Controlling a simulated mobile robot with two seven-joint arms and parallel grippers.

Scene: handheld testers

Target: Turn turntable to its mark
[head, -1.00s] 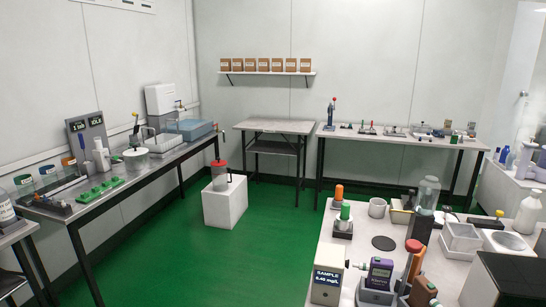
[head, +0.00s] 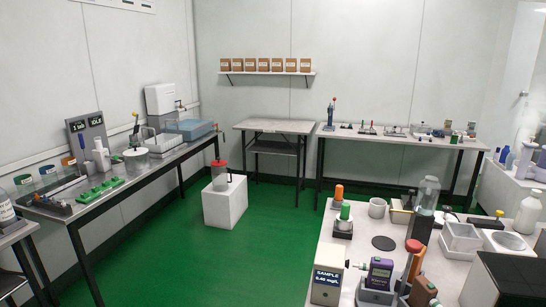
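I cannot tell for sure which thing is the turntable. A flat dark round disc (head: 384,243) lies on the near right table in the head view. A grey round plate (head: 508,241) sits further right on the same table, beside a pale square tub. No mark can be made out on either at this size. Neither of my grippers is in view.
The near table (head: 345,257) is crowded with a SAMPLE display box (head: 327,285), a purple meter (head: 380,272), a white bottle (head: 527,213) and a glass cylinder. A white block (head: 224,204) stands on the green floor (head: 180,262). The floor between the benches is otherwise clear.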

